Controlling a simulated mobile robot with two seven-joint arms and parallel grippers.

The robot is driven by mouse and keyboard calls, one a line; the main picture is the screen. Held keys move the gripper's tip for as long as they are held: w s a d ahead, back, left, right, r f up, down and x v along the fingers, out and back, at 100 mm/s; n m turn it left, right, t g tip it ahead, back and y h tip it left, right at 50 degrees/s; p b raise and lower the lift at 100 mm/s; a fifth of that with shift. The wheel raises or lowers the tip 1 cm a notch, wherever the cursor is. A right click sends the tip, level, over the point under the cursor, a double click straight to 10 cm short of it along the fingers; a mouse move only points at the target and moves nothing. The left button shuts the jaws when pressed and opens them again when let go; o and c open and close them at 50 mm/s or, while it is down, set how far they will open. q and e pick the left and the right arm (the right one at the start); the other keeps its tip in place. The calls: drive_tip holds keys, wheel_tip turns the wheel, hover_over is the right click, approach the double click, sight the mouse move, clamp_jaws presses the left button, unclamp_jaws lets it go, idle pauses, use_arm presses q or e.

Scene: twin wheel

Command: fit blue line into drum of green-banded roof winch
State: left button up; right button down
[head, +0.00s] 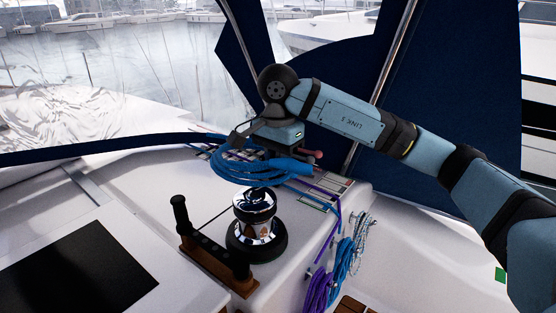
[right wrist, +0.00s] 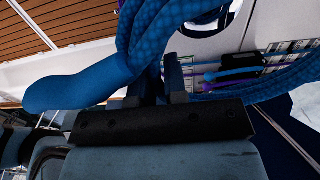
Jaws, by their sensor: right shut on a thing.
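A coiled blue line (head: 240,172) hangs in my right gripper (head: 262,154), above and behind the winch. In the right wrist view, the fingers (right wrist: 165,92) close on thick blue strands (right wrist: 165,30), and a thick rounded blue end (right wrist: 70,90) sticks out to the left. The winch (head: 257,225) stands upright on the white roof, with a chrome drum and a wide black base. No green band can be made out on it. The coil is apart from the drum in the picture. My left gripper is out of view.
Purple (head: 320,288) and blue (head: 343,262) line bundles hang down the roof's right side. A dark hatch (head: 78,272) lies at left. Dark blue canvas (head: 455,90) rises behind my arm.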

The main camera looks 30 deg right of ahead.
wheel_tip(320, 180, down, 6)
drive_tip(key=b, duration=0.5)
drive_tip(key=shift+b, duration=0.7)
idle(1.6)
drive_tip(key=shift+f+b, duration=1.4)
drive_tip(key=shift+f, duration=0.45)
drive_tip(key=c, duration=1.6)
unclamp_jaws()
drive_tip(key=o, duration=0.5)
